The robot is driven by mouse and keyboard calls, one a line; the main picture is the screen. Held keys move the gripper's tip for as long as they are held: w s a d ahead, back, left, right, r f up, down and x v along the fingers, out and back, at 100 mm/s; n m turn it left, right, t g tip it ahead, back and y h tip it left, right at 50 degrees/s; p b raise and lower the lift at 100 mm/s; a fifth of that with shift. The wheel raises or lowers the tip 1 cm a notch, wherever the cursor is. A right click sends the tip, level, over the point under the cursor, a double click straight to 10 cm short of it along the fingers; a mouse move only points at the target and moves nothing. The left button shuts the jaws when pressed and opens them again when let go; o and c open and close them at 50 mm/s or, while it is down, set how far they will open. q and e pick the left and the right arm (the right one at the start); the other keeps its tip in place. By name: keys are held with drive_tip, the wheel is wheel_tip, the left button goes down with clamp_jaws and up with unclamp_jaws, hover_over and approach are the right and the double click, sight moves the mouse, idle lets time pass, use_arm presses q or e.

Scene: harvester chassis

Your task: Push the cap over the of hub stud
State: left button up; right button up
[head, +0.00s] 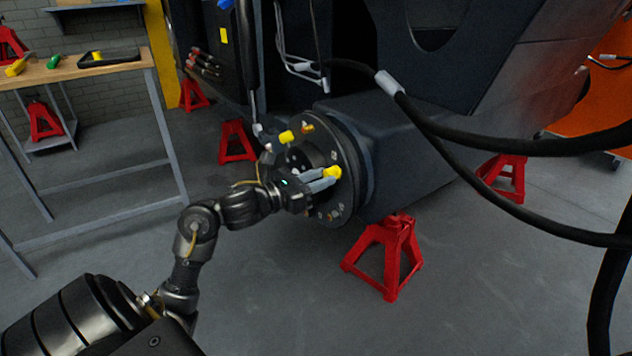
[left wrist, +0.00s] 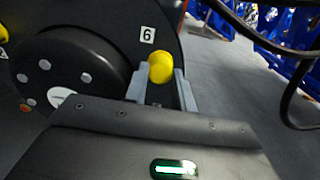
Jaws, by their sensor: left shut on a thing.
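A yellow cap (head: 332,172) is between the fingertips of my left gripper (head: 322,180), at the face of the round dark hub flange (head: 347,150). In the left wrist view the cap (left wrist: 161,68) sits between the two grey fingers (left wrist: 160,88), just below a label reading 6 (left wrist: 147,35). My left gripper is shut on this cap. The stud behind the cap is hidden, so I cannot tell how far the cap is over it. Another yellow cap (head: 286,137) is at the upper left of the flange. My right gripper is not in view.
Black hoses (head: 450,140) hang across the right side. Red jack stands (head: 388,255) are on the floor under and around the dark chassis. A wooden-topped workbench (head: 75,68) with tools is at the left. The floor in front of the hub is clear.

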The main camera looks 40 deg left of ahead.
use_arm(q)
drive_tip(key=shift+w+d, duration=0.1)
drive_tip(key=shift+w, duration=0.3)
drive_tip(key=o, duration=0.9)
drive_tip(key=shift+o, duration=0.2)
drive_tip(key=v, duration=0.5)
drive_tip(key=shift+b, duration=0.4)
